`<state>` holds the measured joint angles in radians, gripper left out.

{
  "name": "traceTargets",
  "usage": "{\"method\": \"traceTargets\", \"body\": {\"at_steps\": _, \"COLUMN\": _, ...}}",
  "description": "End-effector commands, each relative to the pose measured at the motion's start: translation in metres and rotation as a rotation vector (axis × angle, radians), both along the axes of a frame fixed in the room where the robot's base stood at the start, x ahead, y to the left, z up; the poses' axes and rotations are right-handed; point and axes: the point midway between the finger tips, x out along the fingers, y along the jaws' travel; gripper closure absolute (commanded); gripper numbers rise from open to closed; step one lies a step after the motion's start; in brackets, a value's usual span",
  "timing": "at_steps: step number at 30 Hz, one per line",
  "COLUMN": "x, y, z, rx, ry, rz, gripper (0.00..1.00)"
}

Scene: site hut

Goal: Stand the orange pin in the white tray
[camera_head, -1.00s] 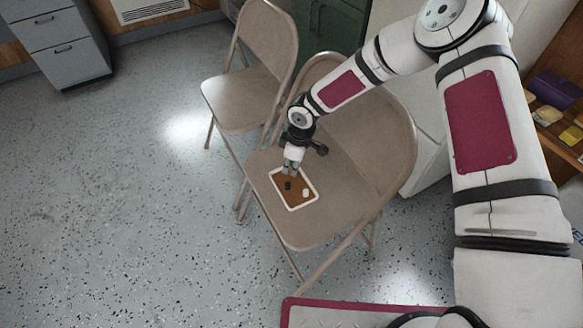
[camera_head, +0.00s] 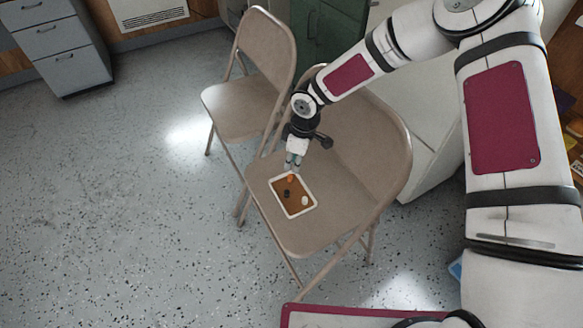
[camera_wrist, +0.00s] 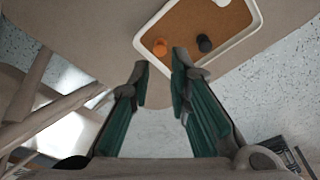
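The orange pin (camera_head: 290,178) is inside the white tray (camera_head: 313,207), near the tray edge closest to my gripper. In the wrist view the pin (camera_wrist: 160,47) looks upright on the brown tray floor, beside a black piece (camera_wrist: 204,43). The white tray (camera_wrist: 252,32) is cut off by the top of that view. My gripper (camera_head: 292,164) is just beyond the tray's far edge in the head view. In the wrist view my gripper (camera_wrist: 161,70) has its fingers apart with nothing between them, and the pin is clear of both fingertips.
The tray lies on the seat of a tan folding chair (camera_head: 330,205), whose backrest rises to the right. A white piece (camera_head: 305,200) is also in the tray. A second folding chair (camera_head: 243,105) stands behind. Open speckled floor lies to the left.

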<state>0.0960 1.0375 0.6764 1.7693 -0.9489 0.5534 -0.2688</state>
Motion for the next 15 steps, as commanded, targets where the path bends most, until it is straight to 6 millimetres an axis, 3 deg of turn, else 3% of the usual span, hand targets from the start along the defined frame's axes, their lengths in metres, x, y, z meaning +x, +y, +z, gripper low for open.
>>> {"method": "traceTargets", "body": {"at_steps": 1, "x": 0.000, "y": -0.002, "z": 0.013, "rx": 0.001, "ry": -0.002, "rz": -0.001, "gripper": 0.82}}
{"method": "traceTargets", "body": {"at_steps": 6, "x": -0.002, "y": -0.006, "z": 0.037, "rx": 0.000, "ry": -0.001, "rz": -0.001, "gripper": 0.82}}
{"method": "traceTargets", "body": {"at_steps": 15, "x": -0.003, "y": -0.007, "z": 0.049, "rx": 0.000, "ry": 0.001, "rz": 0.000, "gripper": 0.82}}
